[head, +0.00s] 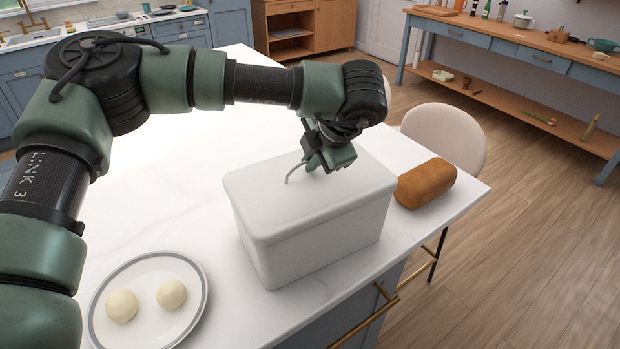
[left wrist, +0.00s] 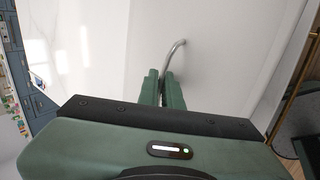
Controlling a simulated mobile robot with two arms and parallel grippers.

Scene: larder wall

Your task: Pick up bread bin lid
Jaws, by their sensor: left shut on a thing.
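The white bread bin (head: 315,248) stands on the white counter with its lid (head: 250,190) on top. A thin metal handle (head: 293,172) rises from the lid. My left gripper (head: 318,165) is over the lid and shut on the handle. In the left wrist view the two green fingers (left wrist: 163,85) close around the curved handle (left wrist: 177,50), with the white lid (left wrist: 110,60) behind. The lid appears to sit on the bin, with no clear gap. Part of the handle is hidden by the fingers. My right gripper is not in view.
A brown loaf (head: 427,183) lies right of the bin near the counter edge. A plate (head: 150,328) with two pale dough balls (head: 171,294) is at front left. A beige chair (head: 445,135) stands beyond the counter. The counter (head: 185,215) left of the bin is clear.

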